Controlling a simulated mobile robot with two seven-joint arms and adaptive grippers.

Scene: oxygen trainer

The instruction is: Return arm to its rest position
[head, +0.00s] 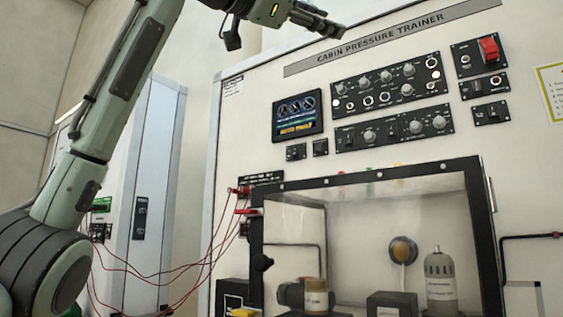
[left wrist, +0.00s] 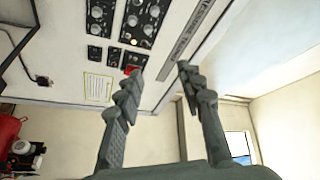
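My left arm (head: 100,130) rises from the lower left of the head view. My left gripper (head: 316,20) is at the top, in front of the upper part of the cabin pressure trainer panel (head: 250,120). In the left wrist view the two fingers of the left gripper (left wrist: 160,75) stand apart with nothing between them, so it is open and empty. Part of the gripper body is cut off by the top edge of the head view. My right gripper is in neither view.
The panel carries knob rows (head: 390,85), a small display (head: 297,115) and a red switch cover (head: 488,48). Below is a clear-fronted chamber (head: 375,185) with a dark frame. Red cables (head: 205,258) hang at its left, near a white cabinet (head: 155,170).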

